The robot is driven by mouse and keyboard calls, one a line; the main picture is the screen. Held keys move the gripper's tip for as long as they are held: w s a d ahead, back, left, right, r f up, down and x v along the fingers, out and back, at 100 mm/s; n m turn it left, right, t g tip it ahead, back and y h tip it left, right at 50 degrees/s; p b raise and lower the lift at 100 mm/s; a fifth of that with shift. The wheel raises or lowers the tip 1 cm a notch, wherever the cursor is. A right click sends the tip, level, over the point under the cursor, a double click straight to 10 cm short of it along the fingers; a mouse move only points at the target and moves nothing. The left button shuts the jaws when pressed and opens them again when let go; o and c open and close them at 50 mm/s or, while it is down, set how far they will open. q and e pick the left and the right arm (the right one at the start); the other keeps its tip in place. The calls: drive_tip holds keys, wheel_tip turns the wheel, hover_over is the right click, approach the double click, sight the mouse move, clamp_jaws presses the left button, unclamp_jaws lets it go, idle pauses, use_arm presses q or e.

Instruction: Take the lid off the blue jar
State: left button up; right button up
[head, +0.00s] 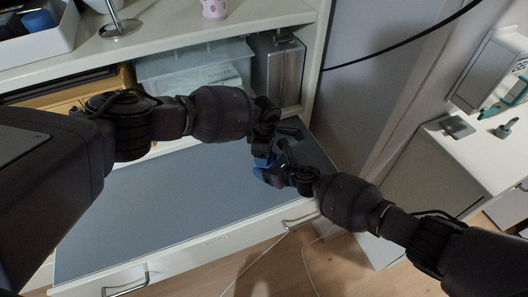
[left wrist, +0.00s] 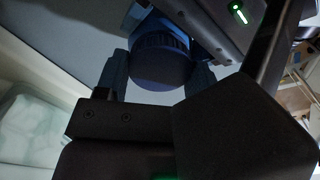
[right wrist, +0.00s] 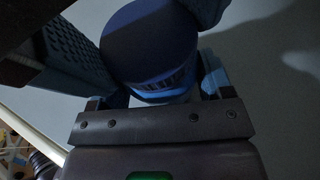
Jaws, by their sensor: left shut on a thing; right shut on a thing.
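The blue jar (head: 262,163) is held in the air above the right part of the grey surface, mostly hidden by my grippers. My left gripper (head: 266,146) comes from the upper side and is shut on its ridged lid (left wrist: 162,45), between the two fingers in the left wrist view. My right gripper (head: 271,172) comes from the lower right and is shut on the jar, whose dark blue round form (right wrist: 150,40) fills the space between its fingers. The seam between lid and jar is hard to make out, so I cannot tell whether they are apart.
The grey-blue drawer top (head: 160,215) below is bare. A clear plastic bin (head: 195,65) and a metal box (head: 277,68) stand in the shelf behind. A pink spotted cup (head: 214,9) is on the upper shelf. A white counter (head: 480,150) is at the right.

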use_arm(q)
drive_tip(key=shift+r, duration=0.7)
idle(0.5)
drive_tip(key=shift+r, duration=0.35)
drive_tip(key=shift+r, duration=2.05)
use_arm(e)
drive_tip(key=o, duration=1.7)
drive_tip(key=shift+o, duration=0.2)
